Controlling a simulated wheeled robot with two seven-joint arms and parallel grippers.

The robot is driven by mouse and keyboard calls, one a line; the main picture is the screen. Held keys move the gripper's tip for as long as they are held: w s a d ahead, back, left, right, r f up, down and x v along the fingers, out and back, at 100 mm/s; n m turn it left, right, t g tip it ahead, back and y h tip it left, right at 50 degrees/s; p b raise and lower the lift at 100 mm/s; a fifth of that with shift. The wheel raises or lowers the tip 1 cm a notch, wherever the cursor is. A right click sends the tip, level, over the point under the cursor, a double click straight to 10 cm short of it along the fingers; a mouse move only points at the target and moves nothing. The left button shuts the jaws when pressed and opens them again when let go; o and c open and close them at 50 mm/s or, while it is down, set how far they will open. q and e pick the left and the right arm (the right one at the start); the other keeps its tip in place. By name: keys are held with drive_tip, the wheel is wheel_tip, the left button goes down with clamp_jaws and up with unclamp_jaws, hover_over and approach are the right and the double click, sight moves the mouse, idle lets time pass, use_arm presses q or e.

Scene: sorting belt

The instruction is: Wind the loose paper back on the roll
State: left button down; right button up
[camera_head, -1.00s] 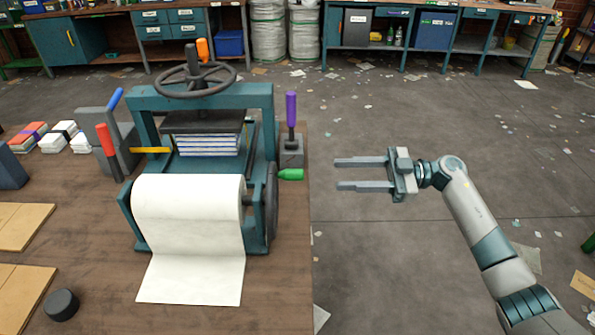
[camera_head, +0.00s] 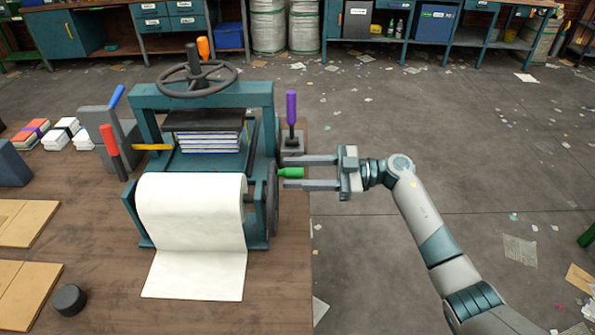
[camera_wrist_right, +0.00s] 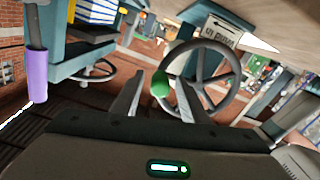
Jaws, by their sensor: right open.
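The white paper roll (camera_head: 190,200) sits in the front of the teal press (camera_head: 262,98). Its loose paper (camera_head: 196,276) hangs down and lies flat on the table in front. A spoked wheel (camera_head: 272,203) with a green handle (camera_head: 291,173) is on the roll's right side; both also show in the wrist view, the wheel (camera_wrist_right: 236,74) and the handle (camera_wrist_right: 161,86). My right gripper (camera_head: 284,171) is open, its fingers on either side of the green handle. I cannot tell whether they touch it. My left gripper is not in view.
A purple-handled tool (camera_head: 291,108) stands in a grey block just behind my right fingers. Red and blue levers are left of the press. Boards and a black puck (camera_head: 69,299) lie on the left of the table.

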drive_tip(key=shift+c, duration=0.5)
clamp_jaws()
